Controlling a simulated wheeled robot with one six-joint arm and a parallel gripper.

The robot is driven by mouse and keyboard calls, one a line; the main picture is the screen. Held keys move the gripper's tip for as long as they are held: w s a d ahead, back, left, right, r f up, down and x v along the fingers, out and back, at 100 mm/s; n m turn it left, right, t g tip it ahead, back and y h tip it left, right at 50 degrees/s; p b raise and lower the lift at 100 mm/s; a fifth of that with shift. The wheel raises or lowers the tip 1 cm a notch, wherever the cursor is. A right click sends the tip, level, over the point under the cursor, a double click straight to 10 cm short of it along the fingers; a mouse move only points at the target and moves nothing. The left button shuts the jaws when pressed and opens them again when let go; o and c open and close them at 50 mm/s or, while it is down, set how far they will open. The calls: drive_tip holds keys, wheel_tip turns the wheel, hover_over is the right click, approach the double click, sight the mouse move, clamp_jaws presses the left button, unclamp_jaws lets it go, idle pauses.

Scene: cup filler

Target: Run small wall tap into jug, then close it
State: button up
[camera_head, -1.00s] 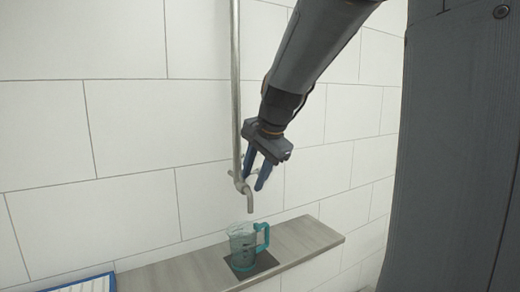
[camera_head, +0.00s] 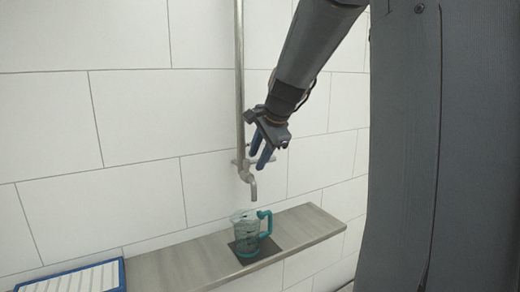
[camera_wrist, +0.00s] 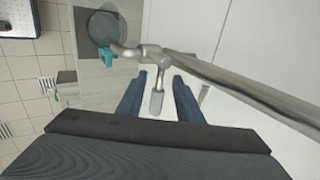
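A small metal wall tap (camera_head: 247,172) sits at the lower end of a vertical pipe, its spout pointing down. It also shows in the wrist view (camera_wrist: 150,50), with its lever handle (camera_wrist: 156,103) between my fingers. A clear jug (camera_head: 245,234) with a teal handle and base stands upright on a dark mat (camera_head: 264,248), below the spout. In the wrist view the jug (camera_wrist: 102,28) is partly hidden by the tap. My gripper (camera_head: 262,157) is at the tap, fingers apart on either side of the lever; I see no clear contact. Any water is too small to tell.
The metal pipe (camera_head: 239,70) runs up the tiled wall. A grey shelf (camera_head: 180,268) carries the mat and jug, with bare room on both sides. A blue-edged tray with white slats (camera_head: 75,279) lies at the lower left.

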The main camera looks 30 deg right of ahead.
clamp_jaws()
drive_tip(key=shift+s+a+m+h+p, duration=0.15)
drive_tip(key=shift+m+p, duration=0.25)
drive_tip(key=shift+p, duration=0.55)
drive_tip(key=shift+s+d+m+h+p, duration=0.1)
drive_tip(key=shift+m+h+p, duration=0.25)
drive_tip(key=shift+p, duration=0.6)
drive_tip(key=shift+s+a+f+m+h+p, duration=0.15)
drive_tip(key=shift+m+h+p, duration=0.5)
drive_tip(key=shift+p, duration=1.4)
